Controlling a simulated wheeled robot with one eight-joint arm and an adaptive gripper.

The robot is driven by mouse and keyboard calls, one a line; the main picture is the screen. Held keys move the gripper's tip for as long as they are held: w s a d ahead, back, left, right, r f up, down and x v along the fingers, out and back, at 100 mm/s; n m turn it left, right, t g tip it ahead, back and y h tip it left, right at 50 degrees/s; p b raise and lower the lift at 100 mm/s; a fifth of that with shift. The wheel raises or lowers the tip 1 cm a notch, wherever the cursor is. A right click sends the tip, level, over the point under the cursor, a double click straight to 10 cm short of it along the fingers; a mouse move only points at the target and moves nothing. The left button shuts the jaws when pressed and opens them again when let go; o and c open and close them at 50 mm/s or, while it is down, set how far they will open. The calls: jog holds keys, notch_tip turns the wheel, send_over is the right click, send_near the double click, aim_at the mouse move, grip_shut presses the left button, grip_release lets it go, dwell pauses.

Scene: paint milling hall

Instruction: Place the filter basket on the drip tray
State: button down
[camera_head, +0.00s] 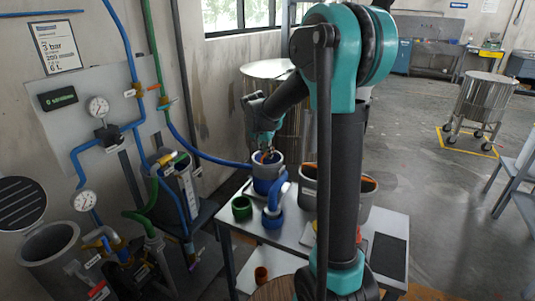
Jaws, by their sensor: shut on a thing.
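My gripper (267,156) points down into the open top of a grey and blue cylindrical housing (266,184) on the metal table. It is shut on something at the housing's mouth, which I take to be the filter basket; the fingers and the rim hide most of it. A dark flat rectangle (391,256) lies at the table's right end and may be the drip tray; its surface looks bare. My arm hides part of the table between the two.
A green ring-like cup (242,208) and a blue elbow pipe (276,200) are close in front of the housing. A grey bin with an orange inside (308,184) stands right of it, partly behind my arm. A blue hose (222,160) comes from the left.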

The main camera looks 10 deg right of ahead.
jog(key=shift+f, duration=0.1)
jog(key=c, duration=1.7)
grip_release()
jog(key=v, duration=1.2)
